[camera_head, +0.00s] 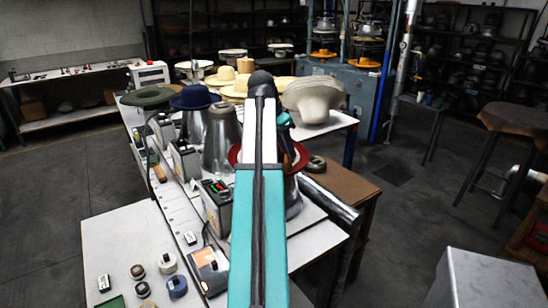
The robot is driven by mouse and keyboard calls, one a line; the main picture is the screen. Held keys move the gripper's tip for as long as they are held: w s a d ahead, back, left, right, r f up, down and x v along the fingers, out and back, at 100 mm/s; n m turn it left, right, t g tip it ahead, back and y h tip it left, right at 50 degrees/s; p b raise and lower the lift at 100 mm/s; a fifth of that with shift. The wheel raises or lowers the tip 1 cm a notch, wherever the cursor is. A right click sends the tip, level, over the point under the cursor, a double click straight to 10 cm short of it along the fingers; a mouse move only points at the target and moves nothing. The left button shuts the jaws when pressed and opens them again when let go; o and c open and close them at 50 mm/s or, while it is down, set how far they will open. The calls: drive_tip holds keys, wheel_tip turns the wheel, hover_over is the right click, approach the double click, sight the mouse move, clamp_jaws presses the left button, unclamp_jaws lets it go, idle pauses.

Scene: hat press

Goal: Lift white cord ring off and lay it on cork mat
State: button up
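My teal and white arm rises through the middle of the view and hides much of what lies behind it. A dark part that looks like my gripper (289,152) shows just right of the arm, over a red hat brim (301,160). Its fingers are too small and too covered to tell open from shut. I cannot make out a white cord ring; it may be behind my arm. A flat brown surface (347,183) lies right of the red brim; I cannot tell whether it is the cork mat. A dark ring-shaped thing (316,164) lies at its back edge.
Metal hat forms (221,140) and control boxes (217,203) stand left of my arm. Hats, one blue (194,97), line the table behind. A pale hat form (314,98) stands back right. Small items lie on the front-left table (125,235). Floor (400,215) is open to the right.

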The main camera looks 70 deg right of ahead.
drive_tip(key=shift+p+x, duration=0.4)
drive_tip(key=shift+x, duration=1.35)
drive_tip(key=shift+w, duration=0.1)
drive_tip(key=shift+a, duration=0.1)
clamp_jaws()
